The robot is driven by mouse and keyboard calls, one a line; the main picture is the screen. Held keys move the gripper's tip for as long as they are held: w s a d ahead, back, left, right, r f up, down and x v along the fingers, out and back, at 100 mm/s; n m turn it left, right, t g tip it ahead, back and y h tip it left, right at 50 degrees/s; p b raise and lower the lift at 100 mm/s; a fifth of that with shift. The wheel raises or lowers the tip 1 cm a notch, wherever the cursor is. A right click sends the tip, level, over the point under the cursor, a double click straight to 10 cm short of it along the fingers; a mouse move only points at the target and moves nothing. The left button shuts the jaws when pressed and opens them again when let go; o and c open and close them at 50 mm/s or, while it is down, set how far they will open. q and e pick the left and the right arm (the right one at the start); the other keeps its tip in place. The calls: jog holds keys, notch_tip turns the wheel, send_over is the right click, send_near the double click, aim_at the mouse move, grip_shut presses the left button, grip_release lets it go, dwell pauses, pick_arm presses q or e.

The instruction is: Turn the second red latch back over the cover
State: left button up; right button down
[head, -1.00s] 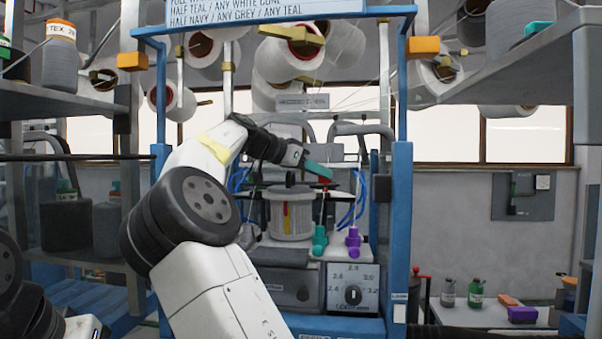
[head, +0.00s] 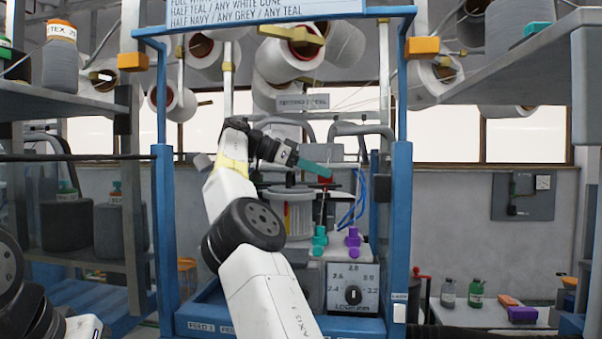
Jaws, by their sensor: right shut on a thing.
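The grey ribbed cylinder with its round cover (head: 297,213) stands in the middle of the blue-framed knitting machine, partly hidden behind my right arm. My right gripper (head: 318,170) has teal fingers and is above the cylinder's right side. It is shut on a small red piece, seemingly the red latch (head: 325,180), which shows just under the fingertips. The fingers hide most of the latch, so its exact angle over the cover cannot be told.
Teal (head: 320,240) and purple (head: 353,241) fittings stand right of the cylinder, with blue tubes (head: 357,200) behind. A dial panel (head: 353,290) is below. Blue posts (head: 402,220) bound the machine. Shelves with cones flank both sides.

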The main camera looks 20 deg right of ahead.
jog(key=shift+w+f+m, duration=0.1)
jog(key=shift+m, duration=0.2)
jog(key=c, duration=1.5)
grip_release()
